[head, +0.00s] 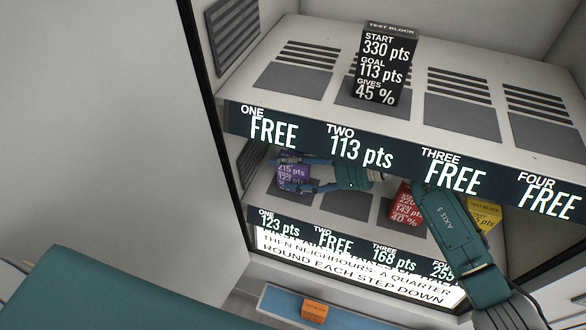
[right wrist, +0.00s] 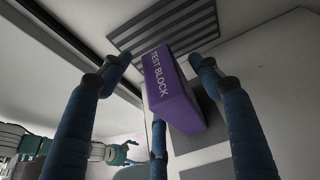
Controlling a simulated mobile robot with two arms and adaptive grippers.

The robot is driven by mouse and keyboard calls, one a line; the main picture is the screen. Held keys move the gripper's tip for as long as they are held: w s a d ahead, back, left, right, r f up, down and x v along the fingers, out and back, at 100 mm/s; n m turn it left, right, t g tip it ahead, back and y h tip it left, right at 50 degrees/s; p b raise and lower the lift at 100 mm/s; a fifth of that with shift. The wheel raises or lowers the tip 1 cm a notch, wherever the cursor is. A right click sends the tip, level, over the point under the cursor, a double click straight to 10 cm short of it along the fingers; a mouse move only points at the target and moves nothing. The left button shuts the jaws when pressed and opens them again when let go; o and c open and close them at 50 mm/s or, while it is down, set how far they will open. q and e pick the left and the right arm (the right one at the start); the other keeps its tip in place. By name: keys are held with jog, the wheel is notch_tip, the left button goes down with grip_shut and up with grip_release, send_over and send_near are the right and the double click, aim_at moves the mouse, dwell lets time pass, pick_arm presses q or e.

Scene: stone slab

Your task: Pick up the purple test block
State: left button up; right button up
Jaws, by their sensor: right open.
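The purple test block (head: 293,172) stands at the left end of the lower shelf in the head view, partly covered by my fingers. My right gripper (head: 279,174) reaches in from the right, with blue fingers on both sides of the block. In the right wrist view the purple block (right wrist: 170,90), lettered "TEST BLOCK", sits tilted between the open fingers of my right gripper (right wrist: 155,68). I cannot tell whether any finger touches it. A teal and blue arm end at the lower left of that view may be my left gripper (right wrist: 118,153); its jaw is too small to read.
A black block (head: 385,65) stands on the upper shelf (head: 330,30). A red block (head: 402,205) and a yellow block (head: 485,214) stand on the lower shelf, right of the purple one. The upper shelf's labelled front edge overhangs my right arm. An orange block (head: 314,310) lies below on a blue surface.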

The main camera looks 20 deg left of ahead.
jog(key=shift+d, duration=0.1)
jog(key=c, duration=0.5)
jog(key=shift+w+r, duration=0.1)
grip_shut()
jog(key=shift+r, duration=0.15)
jog(key=shift+s+d+r+b, duration=0.1)
jog(key=shift+s+r+b, duration=0.15)
jog(key=shift+r+b, duration=0.25)
jog(key=s+d+b, duration=0.1)
jog(key=s+d, duration=0.2)
jog(key=s, duration=0.5)
jog(key=s+d+b, duration=0.1)
jog(key=s+d, duration=0.2)
jog(key=s, duration=0.5)
jog(key=shift+s+b, duration=0.25)
jog(key=shift+b, duration=0.1)
